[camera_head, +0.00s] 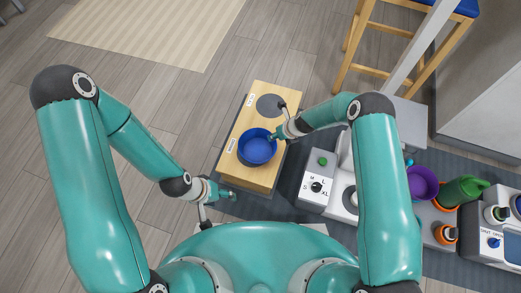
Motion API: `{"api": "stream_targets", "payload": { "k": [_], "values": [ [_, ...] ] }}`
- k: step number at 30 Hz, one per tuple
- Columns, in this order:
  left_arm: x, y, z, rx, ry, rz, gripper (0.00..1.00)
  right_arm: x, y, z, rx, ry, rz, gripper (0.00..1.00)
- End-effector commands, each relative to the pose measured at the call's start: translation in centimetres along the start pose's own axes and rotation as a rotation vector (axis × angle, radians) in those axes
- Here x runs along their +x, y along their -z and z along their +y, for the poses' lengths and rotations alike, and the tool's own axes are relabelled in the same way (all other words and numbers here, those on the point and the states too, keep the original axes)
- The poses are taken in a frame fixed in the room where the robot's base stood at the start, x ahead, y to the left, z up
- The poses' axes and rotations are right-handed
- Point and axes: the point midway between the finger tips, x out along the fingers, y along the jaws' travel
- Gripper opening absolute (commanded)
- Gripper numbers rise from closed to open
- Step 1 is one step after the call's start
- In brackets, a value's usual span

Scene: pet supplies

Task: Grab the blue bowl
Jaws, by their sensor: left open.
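The blue bowl (257,151) stands upright on a wooden board (237,122) with white labels, in the middle of the head view. My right gripper (271,137) is at the bowl's upper right rim. It is small in the picture, and I cannot tell whether its fingers touch or hold the rim. My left gripper (230,195) is open and empty, below and left of the bowl, beside the board's lower left edge and apart from the bowl.
A grey disc (270,106) lies at the board's far end. A white unit with an S-to-XL dial (317,187) stands to the right. Beyond it are a purple bowl (422,182) and a green watering can (461,191). A wooden stool (372,71) stands behind. The left floor is clear.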

Motion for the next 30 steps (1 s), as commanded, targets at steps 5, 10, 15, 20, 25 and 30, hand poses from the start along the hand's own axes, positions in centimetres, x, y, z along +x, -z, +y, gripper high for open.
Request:
{"api": "stream_targets", "payload": {
  "k": [5, 10, 15, 20, 25, 30],
  "values": [
    [1.3, 0.0, -0.5, 0.000, 0.000, 0.000, 0.66, 2.4, 0.7, -0.2, 0.000, -0.001, 0.002, 0.34],
    [2.1, 0.0, -0.8, 0.000, 0.000, 0.000, 0.66, 4.5, 0.8, -0.4, -0.001, 0.000, -0.001, 0.34],
    [2.2, 0.0, -0.8, 0.000, 0.000, 0.000, 0.66, 5.1, 0.7, -0.3, 0.000, 0.000, 0.000, 0.34],
    [2.2, 0.0, -0.8, 0.000, 0.000, 0.000, 0.66, 5.0, 0.7, -0.3, 0.001, 0.000, 0.000, 0.34],
    [2.2, 0.0, -0.8, 0.000, 0.000, 0.000, 0.66, 5.0, 0.7, -0.3, 0.001, 0.000, 0.000, 0.06],
    [2.2, 0.0, -0.8, 0.000, 0.000, 0.000, 0.66, 5.0, 0.7, -0.3, 0.001, 0.000, 0.000, 0.00]
  ]
}}
